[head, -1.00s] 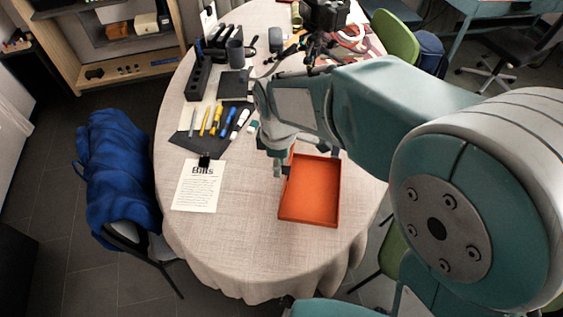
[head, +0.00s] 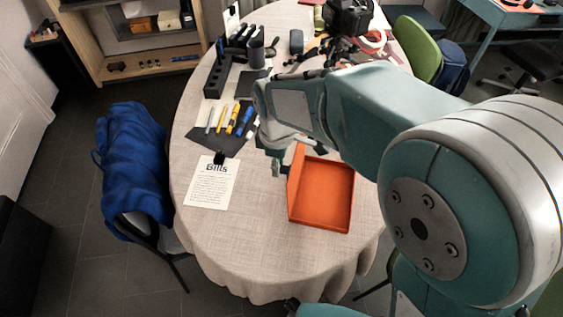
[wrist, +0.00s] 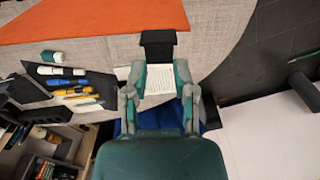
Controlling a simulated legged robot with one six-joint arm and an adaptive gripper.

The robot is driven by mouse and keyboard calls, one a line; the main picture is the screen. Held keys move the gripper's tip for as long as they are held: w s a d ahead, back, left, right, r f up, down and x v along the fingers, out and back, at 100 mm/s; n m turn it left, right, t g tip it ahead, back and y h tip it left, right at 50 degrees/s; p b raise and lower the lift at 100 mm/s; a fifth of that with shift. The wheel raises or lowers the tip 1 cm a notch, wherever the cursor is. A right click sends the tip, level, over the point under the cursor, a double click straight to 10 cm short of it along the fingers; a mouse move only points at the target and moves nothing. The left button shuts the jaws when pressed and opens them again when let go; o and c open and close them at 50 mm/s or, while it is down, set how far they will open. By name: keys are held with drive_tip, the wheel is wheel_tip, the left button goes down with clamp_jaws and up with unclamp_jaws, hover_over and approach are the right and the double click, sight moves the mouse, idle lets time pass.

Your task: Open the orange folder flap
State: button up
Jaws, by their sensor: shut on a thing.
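The orange folder (head: 326,196) lies on the table like a shallow open tray. Its flap (head: 296,176) stands up along the left side, tilted, with the inside of the folder showing. My gripper (head: 277,168) is at the flap's left side, pointing down. In the wrist view the orange surface (wrist: 85,20) fills the top left, its lower edge meeting the dark fingertips (wrist: 158,46). The fingers are close together and shut on the flap's edge. The exact contact is partly hidden in the head view by my arm.
Left of the folder lie a "Bills" sheet (head: 210,184) with a black clip and a dark mat (head: 204,138) with several pens. A black holder (head: 216,75) and camera (head: 350,18) stand farther back. A chair with a blue jacket (head: 135,160) is at left. The front tabletop is clear.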

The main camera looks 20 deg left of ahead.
drive_tip(key=shift+s+a+f, duration=0.1)
drive_tip(key=shift+a+f, duration=0.05)
drive_tip(key=shift+a, duration=0.3)
drive_tip(key=shift+s+a+f, duration=0.1)
drive_tip(key=shift+a, duration=0.35)
drive_tip(key=shift+s+a+f, duration=0.1)
drive_tip(key=shift+a+f, duration=0.15)
drive_tip(key=shift+a, duration=0.4)
drive_tip(key=shift+s+a+f, duration=0.1)
drive_tip(key=shift+a+f, duration=0.1)
drive_tip(key=shift+a, duration=0.45)
drive_tip(key=o, duration=0.6)
wheel_tip(320, 180, up, 8)
idle(1.0)
